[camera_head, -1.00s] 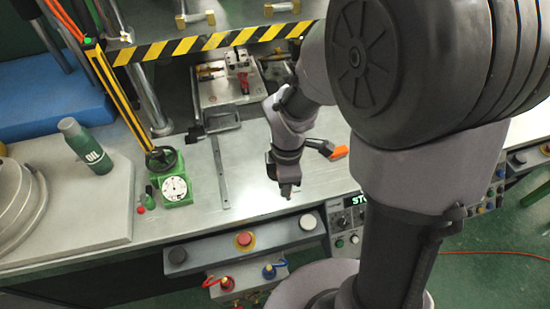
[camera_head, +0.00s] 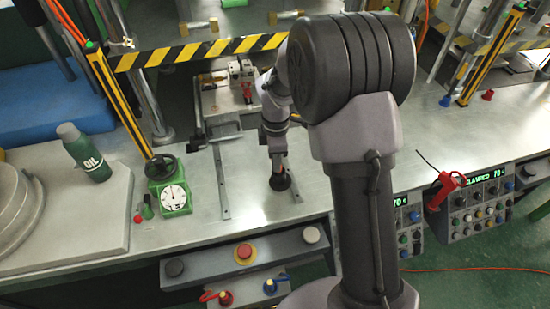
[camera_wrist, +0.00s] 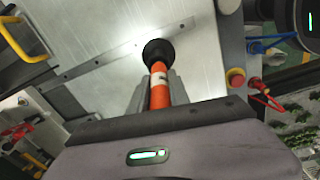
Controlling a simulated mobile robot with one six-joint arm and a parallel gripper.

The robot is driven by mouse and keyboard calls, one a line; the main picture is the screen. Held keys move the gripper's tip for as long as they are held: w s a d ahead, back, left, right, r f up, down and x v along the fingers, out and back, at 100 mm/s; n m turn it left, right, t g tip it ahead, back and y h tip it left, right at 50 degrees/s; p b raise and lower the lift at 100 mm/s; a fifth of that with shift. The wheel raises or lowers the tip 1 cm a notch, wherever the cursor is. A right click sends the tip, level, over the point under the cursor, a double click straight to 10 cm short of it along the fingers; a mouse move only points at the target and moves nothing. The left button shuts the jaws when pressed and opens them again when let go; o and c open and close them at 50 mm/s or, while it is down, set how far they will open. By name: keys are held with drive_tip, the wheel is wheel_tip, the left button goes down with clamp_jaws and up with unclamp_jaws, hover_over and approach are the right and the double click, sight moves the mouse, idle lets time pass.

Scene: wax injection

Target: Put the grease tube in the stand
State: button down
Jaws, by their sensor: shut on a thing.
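The grease tube (camera_wrist: 158,92) is orange with a pale band in the wrist view. My gripper (camera_wrist: 157,104) is shut on it, one finger along each side. The tube's far end meets a round black cup-like piece, which looks like the stand (camera_wrist: 157,49). I cannot tell how deep the tube sits in it. In the camera_head view the black stand (camera_head: 280,182) is on the grey bench top, directly below my gripper (camera_head: 277,155). The tube shows there only as a small upright piece, mostly hidden by my gripper.
A green oil bottle (camera_head: 84,152) and a green dial gauge (camera_head: 172,192) stand to the left. A button panel (camera_head: 244,253) lines the bench's front edge. A clamp (camera_head: 240,75) is behind. A flat metal strip (camera_head: 221,180) lies left of the stand.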

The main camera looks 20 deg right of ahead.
drive_tip(key=shift+d+f, duration=0.15)
drive_tip(key=shift+f, duration=0.85)
drive_tip(key=c, duration=1.2)
unclamp_jaws()
drive_tip(key=shift+c, duration=0.2)
drive_tip(key=shift+f, duration=0.1)
drive_tip(key=shift+b, duration=0.45)
